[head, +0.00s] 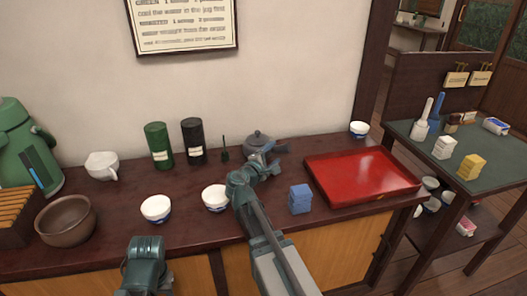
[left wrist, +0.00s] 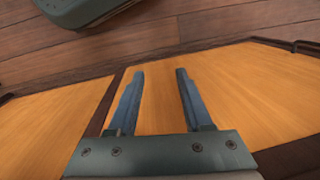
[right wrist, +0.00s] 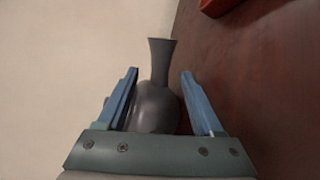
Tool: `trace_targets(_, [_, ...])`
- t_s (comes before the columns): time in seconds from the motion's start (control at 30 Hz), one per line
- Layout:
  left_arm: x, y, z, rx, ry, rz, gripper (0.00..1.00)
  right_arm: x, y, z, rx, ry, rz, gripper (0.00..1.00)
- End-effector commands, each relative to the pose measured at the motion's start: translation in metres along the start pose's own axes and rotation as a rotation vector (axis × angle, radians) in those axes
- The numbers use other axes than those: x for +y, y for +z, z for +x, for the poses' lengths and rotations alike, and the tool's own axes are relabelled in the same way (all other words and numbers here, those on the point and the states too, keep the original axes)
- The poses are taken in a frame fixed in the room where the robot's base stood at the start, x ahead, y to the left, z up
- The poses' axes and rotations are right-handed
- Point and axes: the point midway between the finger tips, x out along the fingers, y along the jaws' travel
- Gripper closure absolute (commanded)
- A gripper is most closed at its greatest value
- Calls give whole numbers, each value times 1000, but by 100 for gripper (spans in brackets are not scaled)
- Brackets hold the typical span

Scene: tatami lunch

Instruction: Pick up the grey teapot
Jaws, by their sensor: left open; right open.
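The grey teapot (head: 256,139) stands at the back of the dark red counter, partly hidden behind my right gripper (head: 277,150). In the right wrist view the teapot (right wrist: 155,106) lies between the two blue fingers of my right gripper (right wrist: 159,74), with a narrow part flaring out beyond the fingertips. The fingers are open, and a gap shows on the right side; contact on the left side is hard to tell. My left gripper (left wrist: 160,72) is open and empty in front of the counter's wooden front panels.
A blue block (head: 300,198) and a red tray (head: 362,176) are right of my right arm. White bowls (head: 156,207) (head: 216,196) stand to its left. Green (head: 158,146) and black (head: 193,141) canisters and a small dark whisk-like item (head: 224,150) stand left of the teapot.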

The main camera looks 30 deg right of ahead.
Motion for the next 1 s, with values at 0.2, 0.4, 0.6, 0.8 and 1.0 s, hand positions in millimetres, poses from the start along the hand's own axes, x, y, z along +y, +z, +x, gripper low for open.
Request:
trace_targets(0.2, [0,0,4,0,-1,0,50,-1,0,26,-3,-1,1,32])
trace_targets(0.4, [0,0,7,0,-1,0,50,-1,0,50,-1,-1,0,32])
trace_targets(0.6, [0,0,7,0,-1,0,50,0,1,50,0,0,0,32])
trace_targets(0.8, [0,0,7,0,-1,0,50,0,1,50,0,0,0,64])
trace_targets(1.0, [0,0,7,0,-1,0,50,0,1,50,0,0,0,100])
